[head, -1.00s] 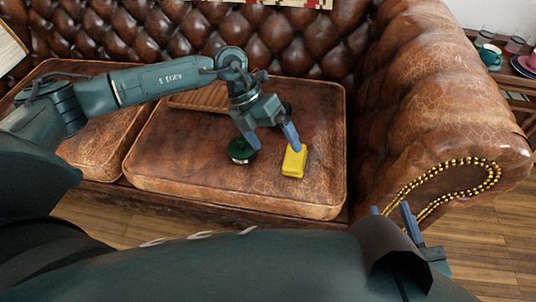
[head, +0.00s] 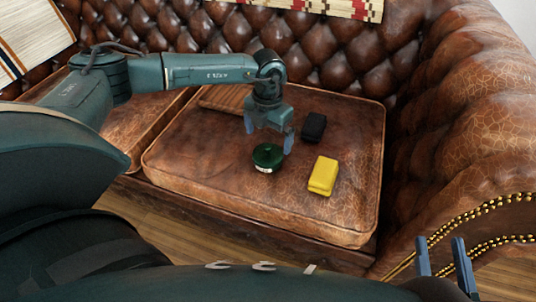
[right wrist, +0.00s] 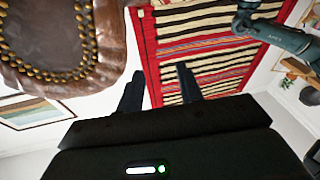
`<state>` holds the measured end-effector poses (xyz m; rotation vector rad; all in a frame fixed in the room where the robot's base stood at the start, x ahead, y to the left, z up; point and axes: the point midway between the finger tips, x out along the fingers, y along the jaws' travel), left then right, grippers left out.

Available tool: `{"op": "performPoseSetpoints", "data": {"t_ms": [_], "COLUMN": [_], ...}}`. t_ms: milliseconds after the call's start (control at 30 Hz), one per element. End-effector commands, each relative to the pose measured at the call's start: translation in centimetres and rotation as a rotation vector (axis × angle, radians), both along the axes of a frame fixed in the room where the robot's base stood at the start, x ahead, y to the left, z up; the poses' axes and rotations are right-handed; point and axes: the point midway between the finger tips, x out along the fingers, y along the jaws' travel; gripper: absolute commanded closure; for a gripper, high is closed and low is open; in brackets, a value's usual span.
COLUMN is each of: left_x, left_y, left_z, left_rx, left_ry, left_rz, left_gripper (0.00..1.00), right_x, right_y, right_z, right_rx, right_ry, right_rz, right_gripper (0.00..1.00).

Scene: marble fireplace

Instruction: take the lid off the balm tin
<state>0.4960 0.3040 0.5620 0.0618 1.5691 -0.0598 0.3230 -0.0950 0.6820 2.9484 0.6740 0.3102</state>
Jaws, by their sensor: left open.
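The balm tin (head: 268,157) is a small round dark green tin with a paler lower band. It sits on the brown leather seat cushion in the head view, its green lid on top. My left gripper (head: 268,135) is open and empty, pointing down just above and behind the tin, one blue finger on each side. I cannot tell whether it touches the lid. My right gripper (head: 443,255) is low at the right of the head view, away from the tin. Its two fingers stand apart with nothing between them, also in the right wrist view (right wrist: 160,88).
A yellow block (head: 323,175) lies right of the tin, and a black block (head: 314,127) lies behind it. A brown wooden slatted piece (head: 238,100) lies behind my left gripper. The studded sofa arm (head: 460,160) rises at the right. The cushion's front is clear.

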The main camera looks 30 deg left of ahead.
Motion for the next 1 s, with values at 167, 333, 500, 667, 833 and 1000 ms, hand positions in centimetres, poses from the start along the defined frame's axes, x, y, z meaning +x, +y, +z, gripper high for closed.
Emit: {"op": "performPoseSetpoints", "data": {"t_ms": [167,333,500,667,833,1000], "left_x": [0.0,0.1,0.1,0.1,0.1,0.1], "left_y": [0.1,0.2,0.1,0.1,0.1,0.1], "left_z": [-2.8,-4.8,-4.8,-4.8,-4.8,-4.8], "left_rx": [0.0,-0.001,-0.001,-0.001,-0.001,-0.001], "left_ry": [0.002,0.001,0.0,0.001,0.001,0.001], "left_rz": [-0.001,-0.001,-0.001,-0.001,-0.001,0.0], "left_gripper": [0.0,0.0,0.0,0.08,0.22,0.36], "right_x": [0.0,0.1,0.1,0.1,0.1,0.1], "right_y": [0.2,0.4,0.4,0.4,0.5,0.5], "right_z": [-0.9,-0.4,0.6,0.5,0.3,0.1], "right_rx": [0.032,0.065,0.073,0.071,0.068,0.066], "right_ry": [0.004,0.001,-0.015,-0.015,-0.01,-0.006], "right_rz": [0.01,0.024,0.029,0.03,0.03,0.03], "right_gripper": [0.64,0.64,0.64,0.64,0.64,0.64]}}
